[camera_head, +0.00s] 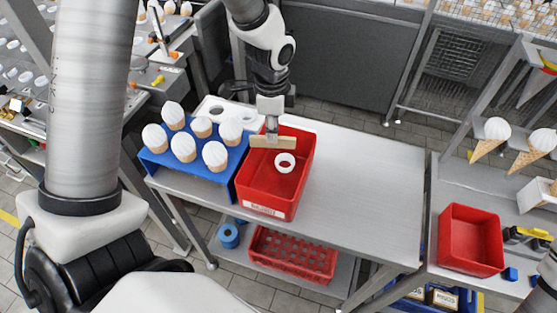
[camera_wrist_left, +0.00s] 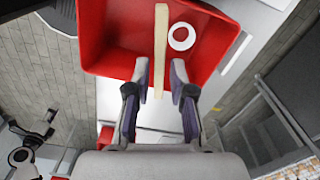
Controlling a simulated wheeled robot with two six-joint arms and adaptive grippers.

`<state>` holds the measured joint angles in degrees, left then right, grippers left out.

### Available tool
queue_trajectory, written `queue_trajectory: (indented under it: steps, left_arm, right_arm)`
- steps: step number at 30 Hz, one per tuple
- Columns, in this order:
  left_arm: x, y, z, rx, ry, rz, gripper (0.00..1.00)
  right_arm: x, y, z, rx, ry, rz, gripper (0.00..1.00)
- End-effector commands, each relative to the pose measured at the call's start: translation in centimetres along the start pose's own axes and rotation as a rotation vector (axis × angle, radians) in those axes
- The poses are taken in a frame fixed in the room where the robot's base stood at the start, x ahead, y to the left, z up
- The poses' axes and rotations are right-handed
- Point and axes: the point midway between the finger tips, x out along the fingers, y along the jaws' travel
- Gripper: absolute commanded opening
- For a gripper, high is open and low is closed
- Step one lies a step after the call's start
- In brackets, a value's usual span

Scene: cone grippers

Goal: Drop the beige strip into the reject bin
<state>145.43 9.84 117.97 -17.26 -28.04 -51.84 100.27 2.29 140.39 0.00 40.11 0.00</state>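The beige strip (camera_head: 258,142) is held crosswise in my left gripper (camera_head: 271,135), above the red bin (camera_head: 240,180) with a pale label on its front. In the left wrist view the strip (camera_wrist_left: 161,35) lies between the two fingertips of my left gripper (camera_wrist_left: 161,80), over the red bin (camera_wrist_left: 110,60). A white ring (camera_head: 285,170) lies inside this bin. The label is too small to read surely. My right gripper is not in view.
A blue rack (camera_head: 205,167) with several white-topped cones stands left of the bin. A white holder with holes (camera_head: 213,108) is behind. The grey table (camera_head: 365,190) is clear to the right. Another red bin (camera_head: 470,240) stands at far right. A red basket (camera_head: 290,262) sits below.

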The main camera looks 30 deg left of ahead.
Motion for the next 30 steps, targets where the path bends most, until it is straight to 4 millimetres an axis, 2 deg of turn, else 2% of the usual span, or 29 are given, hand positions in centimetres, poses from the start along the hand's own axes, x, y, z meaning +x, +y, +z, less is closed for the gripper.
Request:
queue_trajectory:
  steps: [9,12,17,24,27,30]
  left_arm:
    - [0.0,0.0,0.0,0.000,0.000,0.000,0.41]
    - [-0.7,-0.1,0.0,0.000,0.000,-0.002,0.41]
    - [-3.8,-0.1,-0.1,-0.001,0.002,-0.005,0.41]
    - [-9.8,-0.1,-0.1,0.000,0.002,-0.004,0.41]
    - [-11.2,-0.1,-0.1,-0.001,0.000,-0.001,0.41]
    - [-11.9,-0.1,-0.1,-0.001,0.000,0.001,0.41]
  right_arm:
    - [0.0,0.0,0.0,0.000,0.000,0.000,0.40]
    - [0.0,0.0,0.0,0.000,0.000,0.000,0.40]
    - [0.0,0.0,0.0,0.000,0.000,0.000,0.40]
    - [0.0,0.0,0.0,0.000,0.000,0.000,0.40]
    - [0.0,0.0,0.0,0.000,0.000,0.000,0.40]
    - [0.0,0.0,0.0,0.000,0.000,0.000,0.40]
